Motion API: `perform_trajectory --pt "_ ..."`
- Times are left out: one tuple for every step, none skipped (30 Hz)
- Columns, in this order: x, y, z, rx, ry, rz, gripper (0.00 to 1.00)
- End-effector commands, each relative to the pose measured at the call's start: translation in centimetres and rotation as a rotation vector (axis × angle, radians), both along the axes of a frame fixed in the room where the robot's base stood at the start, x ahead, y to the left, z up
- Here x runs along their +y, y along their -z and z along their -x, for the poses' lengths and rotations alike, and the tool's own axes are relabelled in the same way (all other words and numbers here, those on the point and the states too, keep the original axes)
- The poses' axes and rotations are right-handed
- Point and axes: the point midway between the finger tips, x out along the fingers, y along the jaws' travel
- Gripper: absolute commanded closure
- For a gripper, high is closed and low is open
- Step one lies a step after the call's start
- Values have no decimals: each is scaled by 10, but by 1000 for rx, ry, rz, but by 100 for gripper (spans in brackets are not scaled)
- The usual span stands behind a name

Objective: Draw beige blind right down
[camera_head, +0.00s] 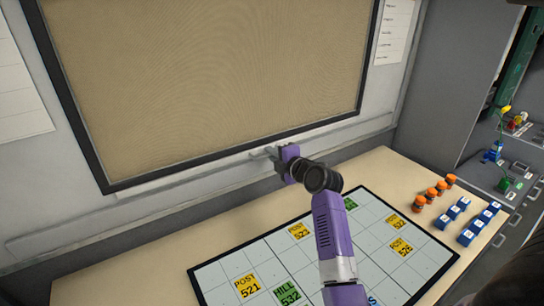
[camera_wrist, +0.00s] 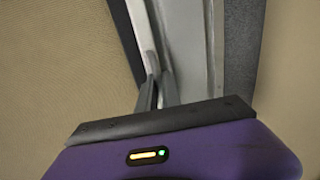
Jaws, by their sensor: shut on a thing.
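The beige blind (camera_head: 215,70) fills the dark-framed window at the back, and its cloth reaches the bottom of the frame. It also shows at the left of the wrist view (camera_wrist: 55,60). A pale rail (camera_head: 160,178) runs along just under the frame. My gripper (camera_head: 264,153) is at this lower edge, right of its middle. In the wrist view its dark fingers (camera_wrist: 155,92) are shut on a narrow pale strip (camera_wrist: 143,35), which looks like the blind's bottom bar. The exact grip is partly hidden by the fingers and the gripper body.
Below the window is a pale desk (camera_head: 130,265) with a gridded map board (camera_head: 370,245) carrying yellow and green tags. Orange-topped pieces (camera_head: 430,193) and blue blocks (camera_head: 465,237) stand at its right. A grey cabinet (camera_head: 450,90) with shelves borders the right side.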

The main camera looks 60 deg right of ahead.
Motion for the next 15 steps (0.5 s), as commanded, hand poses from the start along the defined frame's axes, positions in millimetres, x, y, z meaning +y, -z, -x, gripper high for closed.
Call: perform_trajectory --pt "0 7 1 11 0 -7 100" --pt "0 7 1 11 -1 -7 100" --pt "0 7 1 12 -1 -7 100" --pt "0 7 1 12 -1 -9 100" --pt "1 8 1 13 -1 -9 100" --pt "1 8 1 14 -1 -10 100" --pt "1 8 1 14 -1 -10 100" --pt "1 9 1 15 -1 -10 100" --pt "1 9 1 16 -1 -11 85" --pt "1 9 1 15 -1 -10 79" --pt "1 9 1 15 -1 -10 74" --pt "1 8 1 13 -1 -9 69" --pt "1 8 1 13 -1 -9 69" --pt "1 7 1 13 -1 -8 69" --pt "0 7 1 12 -1 -7 69"
